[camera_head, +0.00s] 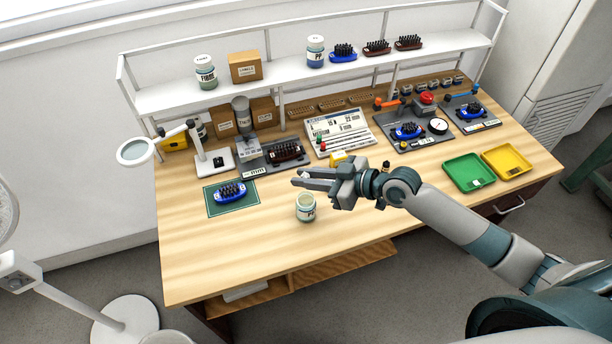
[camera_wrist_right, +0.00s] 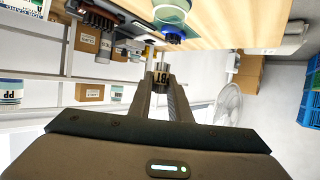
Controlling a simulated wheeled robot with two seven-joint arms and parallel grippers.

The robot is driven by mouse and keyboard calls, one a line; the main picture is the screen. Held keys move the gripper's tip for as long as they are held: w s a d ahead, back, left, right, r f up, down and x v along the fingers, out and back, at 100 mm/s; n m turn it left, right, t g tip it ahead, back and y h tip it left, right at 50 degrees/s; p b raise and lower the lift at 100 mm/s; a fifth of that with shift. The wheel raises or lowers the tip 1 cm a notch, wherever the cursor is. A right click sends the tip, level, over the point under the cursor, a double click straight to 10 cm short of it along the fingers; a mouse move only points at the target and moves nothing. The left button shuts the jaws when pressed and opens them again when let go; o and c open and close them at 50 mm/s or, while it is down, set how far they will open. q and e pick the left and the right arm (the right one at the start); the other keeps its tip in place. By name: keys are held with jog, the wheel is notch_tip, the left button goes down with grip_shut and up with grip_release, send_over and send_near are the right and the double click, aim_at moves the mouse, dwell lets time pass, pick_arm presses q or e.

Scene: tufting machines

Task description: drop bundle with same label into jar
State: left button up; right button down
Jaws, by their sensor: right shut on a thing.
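My right gripper (camera_head: 299,179) reaches in from the right above the table, shut on a small bundle. An open jar (camera_head: 306,212) with a greenish base stands upright on the table, just below and slightly right of the fingertips in the head view. Its label starts with "P"; the rest is too small to read. The jar (camera_wrist_right: 172,10) also shows at the top of the right wrist view. The bundle is outside the jar. My left gripper is not in view.
A blue brush (camera_head: 230,192) lies on a green mat left of the jar. A magnifier lamp (camera_head: 137,151) and machines line the back. Green (camera_head: 467,172) and yellow (camera_head: 506,161) trays are at right. Labelled jars (camera_head: 315,50) stand on the shelf. The front table is clear.

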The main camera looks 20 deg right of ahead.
aim_at(311, 194)
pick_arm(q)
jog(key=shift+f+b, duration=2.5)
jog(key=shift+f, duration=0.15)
pick_arm(e)
jog(key=shift+f, duration=3.1)
jog(key=c, duration=1.6)
grip_release()
jog(key=shift+o, duration=0.2)
jog(key=shift+v, duration=0.75)
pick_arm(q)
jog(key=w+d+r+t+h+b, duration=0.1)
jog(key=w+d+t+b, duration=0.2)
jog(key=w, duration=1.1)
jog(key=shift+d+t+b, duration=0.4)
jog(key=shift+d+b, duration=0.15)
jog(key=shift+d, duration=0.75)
pick_arm(e)
jog(key=v, duration=1.6)
jog(key=shift+a, duration=0.1)
